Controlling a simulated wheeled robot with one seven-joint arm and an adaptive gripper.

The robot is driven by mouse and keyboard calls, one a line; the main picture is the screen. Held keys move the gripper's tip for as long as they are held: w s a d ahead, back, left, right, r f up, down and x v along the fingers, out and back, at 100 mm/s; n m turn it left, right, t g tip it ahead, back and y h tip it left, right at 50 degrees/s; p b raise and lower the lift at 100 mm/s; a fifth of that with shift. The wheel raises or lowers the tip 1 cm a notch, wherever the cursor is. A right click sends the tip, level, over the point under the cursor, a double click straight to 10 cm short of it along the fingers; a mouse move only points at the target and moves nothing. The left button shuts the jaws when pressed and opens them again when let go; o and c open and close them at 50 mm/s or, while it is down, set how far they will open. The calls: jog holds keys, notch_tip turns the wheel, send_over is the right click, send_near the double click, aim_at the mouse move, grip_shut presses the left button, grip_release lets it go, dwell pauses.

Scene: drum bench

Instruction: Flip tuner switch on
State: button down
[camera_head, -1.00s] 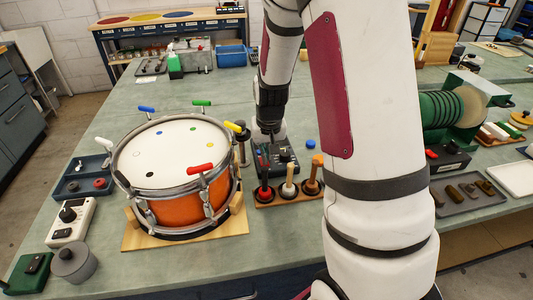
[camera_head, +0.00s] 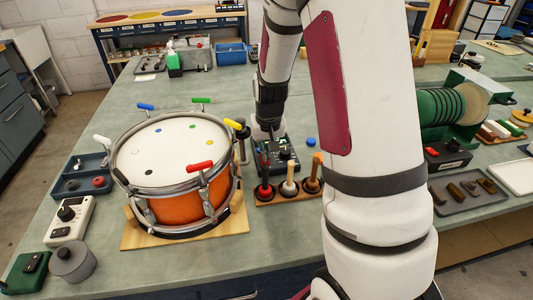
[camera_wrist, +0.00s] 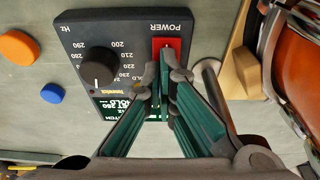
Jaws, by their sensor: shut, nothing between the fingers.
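The tuner is a dark box (camera_wrist: 120,27) with "POWER" and "Hz" lettering and a black dial knob (camera_wrist: 97,69) on a numbered scale. Its red power switch (camera_wrist: 166,43) sits under the "POWER" label in the wrist view. My gripper (camera_wrist: 166,62) is shut and empty, its fingertips right at the near end of the switch; I cannot tell whether they touch it. The fingers hide part of the tuner's face. The tuner also shows in the head view (camera_head: 286,162), partly behind my gripper. Which way the switch is set is not clear.
The orange drum (camera_head: 178,210) with coloured key handles stands just left of the tuner. A wooden rack (camera_head: 288,196) with several upright handled tools stands in front. A blue cap (camera_head: 311,142) lies to the right. A green machine (camera_head: 462,105) stands farther right.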

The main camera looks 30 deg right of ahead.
dwell(0.3)
jog(key=p+v, duration=0.3)
jog(key=v, duration=0.2)
jog(key=shift+w+r, duration=0.15)
jog(key=shift+r, duration=0.1)
jog(key=s+a+r, duration=0.1)
jog(key=s+r, duration=0.3)
jog(key=r, duration=0.3)
jog(key=shift+a+r, duration=0.2)
jog(key=shift+a, duration=0.05)
jog(key=shift+w, duration=0.1)
jog(key=s+a+r+n+t, duration=0.1)
jog(key=s+a+r+n, duration=0.1)
jog(key=s+a+r, duration=0.75)
jog(key=s+a+r+n, duration=0.1)
jog(key=s+a, duration=0.1)
jog(key=s, duration=0.4)
jog(key=s+a+r+n+y, duration=0.1)
jog(key=s+a+r, duration=0.1)
jog(key=s, duration=0.4)
jog(key=shift+s+n+t, duration=0.2)
jog(key=shift+n+t, duration=0.1)
jog(key=shift+t, duration=0.1)
